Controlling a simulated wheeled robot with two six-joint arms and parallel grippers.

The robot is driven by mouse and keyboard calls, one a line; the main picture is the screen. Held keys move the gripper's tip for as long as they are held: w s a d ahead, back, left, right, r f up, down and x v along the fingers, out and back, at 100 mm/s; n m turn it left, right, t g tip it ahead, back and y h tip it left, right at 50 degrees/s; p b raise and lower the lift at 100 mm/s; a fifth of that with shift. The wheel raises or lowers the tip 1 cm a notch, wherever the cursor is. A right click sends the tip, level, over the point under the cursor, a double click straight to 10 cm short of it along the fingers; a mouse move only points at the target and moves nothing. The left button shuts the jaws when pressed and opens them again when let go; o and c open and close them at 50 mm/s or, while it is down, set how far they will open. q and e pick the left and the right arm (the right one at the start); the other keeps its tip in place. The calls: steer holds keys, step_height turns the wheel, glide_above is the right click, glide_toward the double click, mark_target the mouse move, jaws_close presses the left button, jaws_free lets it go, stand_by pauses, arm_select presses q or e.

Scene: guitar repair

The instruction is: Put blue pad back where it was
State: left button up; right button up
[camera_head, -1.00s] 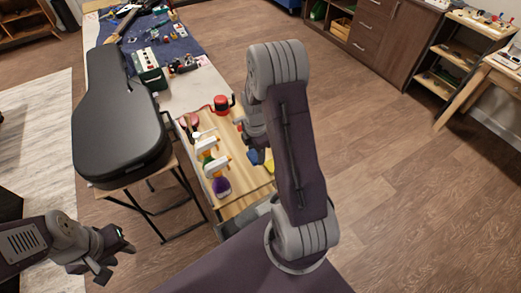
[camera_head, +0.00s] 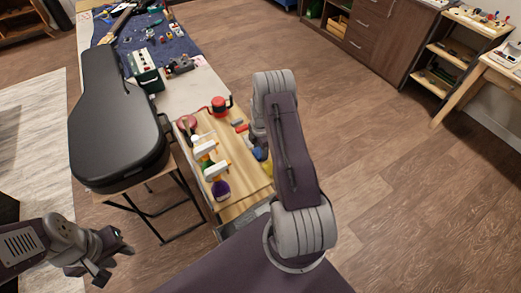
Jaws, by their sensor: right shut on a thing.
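The blue pad (camera_head: 258,154) shows as a small blue patch beside my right arm, over the right side of the wooden tray. My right gripper (camera_head: 261,142) is shut on it, mostly hidden behind my own arm link, so the contact is hard to see. My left gripper (camera_head: 116,259) is at the lower left, open and empty, away from the tray.
The wooden tray (camera_head: 236,208) holds spray bottles (camera_head: 219,185), a red clamp-like tool (camera_head: 220,106) and a yellow item (camera_head: 267,168) close to the blue pad. A black guitar case (camera_head: 115,130) lies on a stand to the left. Floor at right is clear.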

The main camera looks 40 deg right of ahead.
mark_target(260, 152)
steer(key=shift+s+f, duration=0.1)
steer(key=shift+f, duration=0.1)
steer(key=o, duration=1)
step_height(260, 152, up, 12)
steer(key=shift+r+b, duration=0.25)
steer(key=shift+b, duration=0.2)
